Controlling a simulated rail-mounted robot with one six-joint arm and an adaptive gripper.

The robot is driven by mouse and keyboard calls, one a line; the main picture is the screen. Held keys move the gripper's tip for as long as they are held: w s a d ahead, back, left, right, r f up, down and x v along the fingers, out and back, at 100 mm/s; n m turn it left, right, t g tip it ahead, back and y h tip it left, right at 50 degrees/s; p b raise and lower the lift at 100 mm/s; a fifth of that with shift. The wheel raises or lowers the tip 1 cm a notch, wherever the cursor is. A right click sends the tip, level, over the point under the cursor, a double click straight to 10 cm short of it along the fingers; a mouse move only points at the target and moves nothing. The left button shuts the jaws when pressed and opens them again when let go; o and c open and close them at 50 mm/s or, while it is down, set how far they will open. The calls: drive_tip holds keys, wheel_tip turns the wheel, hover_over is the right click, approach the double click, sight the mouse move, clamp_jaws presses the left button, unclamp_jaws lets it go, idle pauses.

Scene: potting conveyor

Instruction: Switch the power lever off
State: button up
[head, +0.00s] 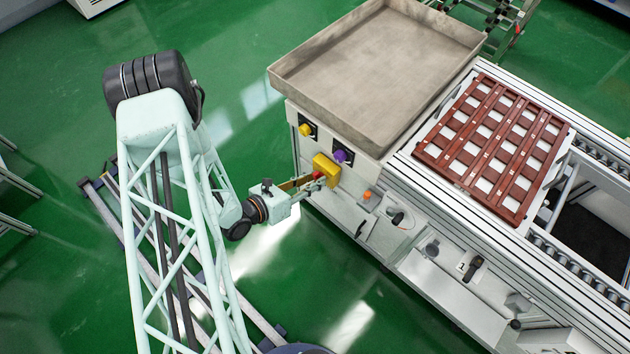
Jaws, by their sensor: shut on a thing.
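A yellow switch box (328,169) is fixed to the near left face of the grey machine, with a small red lever (318,175) at its front. My gripper (312,178) reaches it from the left and is shut on the red lever, at the box's lower left. The fingers cover much of the lever, so its exact angle cannot be told.
A yellow knob (305,130) and a purple knob (342,156) sit just above the box. An orange button (367,196) is to its right. A large metal tray (385,60) tops the machine, with a brown slotted rack (492,145) beside it.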

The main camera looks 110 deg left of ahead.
drive_tip(key=shift+s+a+f+n+t+b, duration=0.1)
drive_tip(key=shift+n+t+b, duration=0.3)
drive_tip(key=shift+n, duration=0.2)
drive_tip(key=shift+s+a+n+t+b, duration=0.1)
drive_tip(key=shift+n+t+b, duration=0.15)
drive_tip(key=shift+n+t, duration=0.25)
drive_tip(key=o, duration=0.5)
drive_tip(key=shift+d, duration=0.15)
drive_tip(key=shift+v, duration=5.9)
